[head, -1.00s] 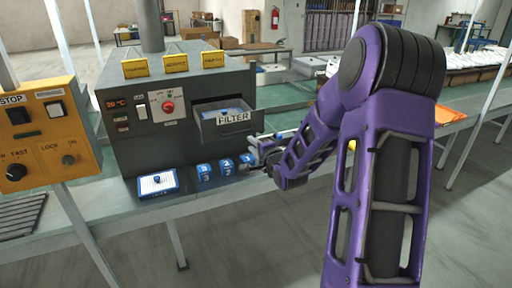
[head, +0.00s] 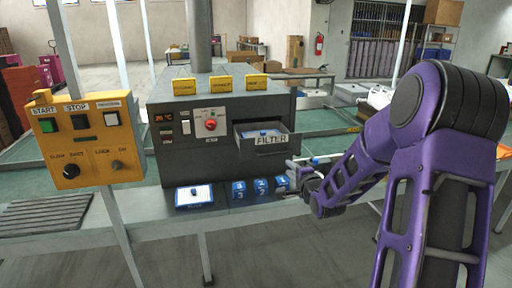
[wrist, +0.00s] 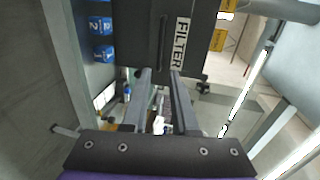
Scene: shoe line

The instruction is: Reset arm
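My purple arm reaches in from the right in the head view. My gripper (head: 300,172) is just right of the filter drawer and the numbered blue blocks. In the wrist view, its two fingers (wrist: 158,72) stand apart with a gap between them, and I see nothing held. The drawer labelled FILTER (head: 270,141) is pulled out of the dark machine (head: 225,95), with something white and blue inside. It also shows ahead of the fingers in the wrist view (wrist: 180,42).
Several numbered blue blocks (head: 260,187) stand in front of the machine, beside a white pad with a blue edge and knob (head: 194,196). A yellow control panel (head: 88,140) with START and STOP buttons stands left. A grey roller section (head: 45,213) lies at far left.

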